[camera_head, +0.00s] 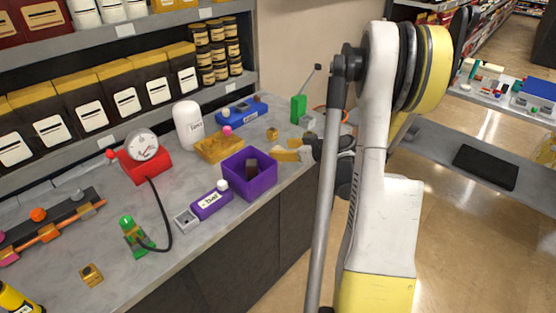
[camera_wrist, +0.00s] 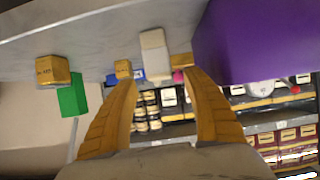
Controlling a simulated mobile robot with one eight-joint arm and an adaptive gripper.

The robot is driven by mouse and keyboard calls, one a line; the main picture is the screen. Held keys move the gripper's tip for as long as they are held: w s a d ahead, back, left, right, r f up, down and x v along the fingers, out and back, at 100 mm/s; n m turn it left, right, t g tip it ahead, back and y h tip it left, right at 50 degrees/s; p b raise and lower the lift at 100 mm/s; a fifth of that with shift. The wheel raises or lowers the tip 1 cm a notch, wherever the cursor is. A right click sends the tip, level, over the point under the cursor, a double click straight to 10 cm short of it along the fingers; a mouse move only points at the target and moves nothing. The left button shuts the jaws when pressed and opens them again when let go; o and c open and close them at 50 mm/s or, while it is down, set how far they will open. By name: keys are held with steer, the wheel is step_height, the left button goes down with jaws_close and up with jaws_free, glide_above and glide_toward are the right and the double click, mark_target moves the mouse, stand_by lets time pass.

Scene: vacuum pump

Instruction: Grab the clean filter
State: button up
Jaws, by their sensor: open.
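My gripper (camera_wrist: 158,80) is open, with its two yellow fingers apart. In the head view my gripper (camera_head: 287,150) is low over the counter, right of the purple bin. A pale grey-white block (camera_wrist: 155,52) shows between the fingertips in the wrist view and may be the clean filter; no label on it can be read. I cannot tell whether the fingers touch it. A dark block (camera_head: 252,169) sits inside the purple bin (camera_head: 236,181); whether it is a filter is unclear. The bin also fills the upper right of the wrist view (camera_wrist: 255,42).
A yellow tray (camera_head: 213,151), white bottle (camera_head: 188,125) and green block (camera_head: 299,109) stand on the counter near my gripper. A small tan cube (camera_head: 272,133) lies behind it. A red gauge box (camera_head: 145,166) with a black hose is farther left.

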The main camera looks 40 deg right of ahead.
steer(key=x, duration=0.2)
steer(key=shift+w+a+f, duration=0.1)
steer(key=shift+w+f, duration=0.1)
steer(key=shift+w, duration=0.1)
jaws_close()
steer(key=shift+r, duration=0.2)
